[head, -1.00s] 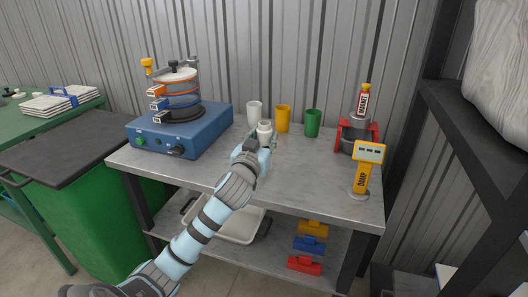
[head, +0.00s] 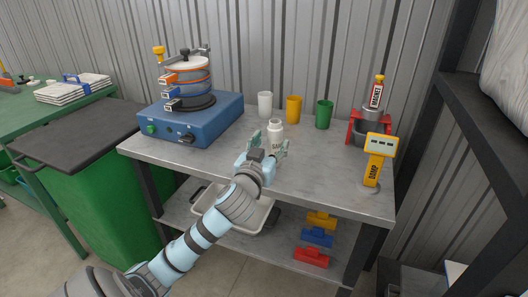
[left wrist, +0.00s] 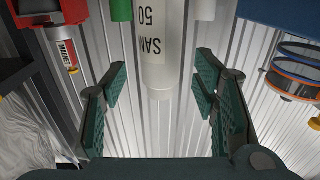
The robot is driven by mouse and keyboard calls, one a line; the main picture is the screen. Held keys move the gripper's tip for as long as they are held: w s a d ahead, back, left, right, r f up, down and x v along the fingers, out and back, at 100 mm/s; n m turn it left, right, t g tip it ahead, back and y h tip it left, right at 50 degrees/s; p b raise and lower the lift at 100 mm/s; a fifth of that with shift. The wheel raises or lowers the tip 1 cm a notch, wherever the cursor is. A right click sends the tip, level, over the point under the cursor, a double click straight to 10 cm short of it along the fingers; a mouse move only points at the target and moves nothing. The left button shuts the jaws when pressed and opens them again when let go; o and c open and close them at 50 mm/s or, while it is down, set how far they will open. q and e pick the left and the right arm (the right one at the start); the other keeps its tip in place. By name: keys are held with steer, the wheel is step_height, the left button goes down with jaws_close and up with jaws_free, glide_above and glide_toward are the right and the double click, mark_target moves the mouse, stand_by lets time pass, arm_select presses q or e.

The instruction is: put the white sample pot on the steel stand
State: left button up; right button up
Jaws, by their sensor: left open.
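The white sample pot (head: 276,134), with a narrower white cap and dark lettering, stands upright on the grey top of the steel stand (head: 322,179). The pot's lower part is partly hidden by my left gripper (head: 269,148) in the head view. In the left wrist view the pot (left wrist: 161,40) appears upside down between and beyond the spread green fingers of my left gripper (left wrist: 160,82). Gaps show on both sides of it. My left gripper is open and holds nothing. My right gripper is not in view.
White (head: 265,104), yellow (head: 293,109) and green (head: 324,114) cups stand behind the pot. A blue sieve machine (head: 190,122) is at left; a yellow damp meter (head: 378,158) and red holder (head: 355,129) at right.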

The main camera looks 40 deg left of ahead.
arm_select(q)
steer(key=v, duration=0.7)
steer(key=shift+s+p, duration=0.3)
steer(key=shift+p, duration=0.05)
